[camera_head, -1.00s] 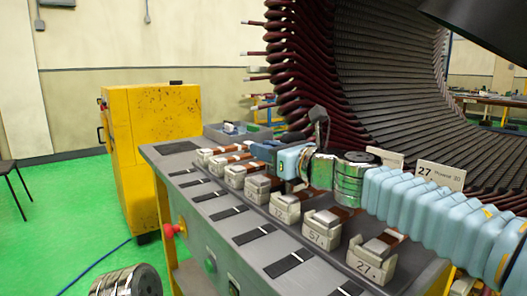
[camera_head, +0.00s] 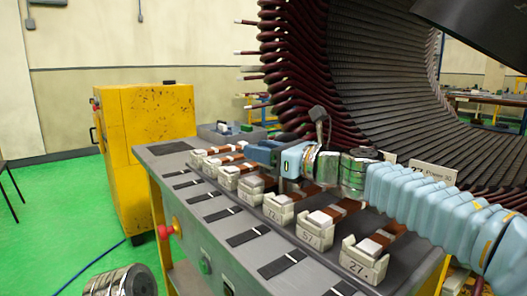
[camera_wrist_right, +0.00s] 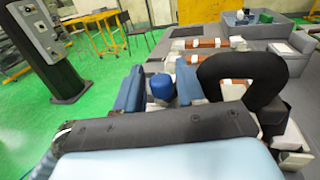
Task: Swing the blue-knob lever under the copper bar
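My right gripper (camera_head: 262,152) reaches in from the right over the far row of white blocks on the grey bench. In the right wrist view its two blue fingers (camera_wrist_right: 163,86) stand apart, with the blue knob (camera_wrist_right: 161,86) between them. A thin gap seems to show beside the knob; firm contact cannot be made out. The knob's lever is mostly hidden by the gripper. Brown copper bars (camera_wrist_right: 207,43) lie across white blocks just beyond the fingers. In the head view, copper bars (camera_head: 325,197) also show on the numbered blocks. My left gripper is out of view.
The large stator with dark red coil ends (camera_head: 290,70) rises right behind the bench. Several numbered white blocks (camera_head: 314,235) line the grey bench (camera_head: 215,207). A yellow cabinet (camera_head: 150,120) stands left. A grey tray (camera_head: 228,132) sits at the bench's far end.

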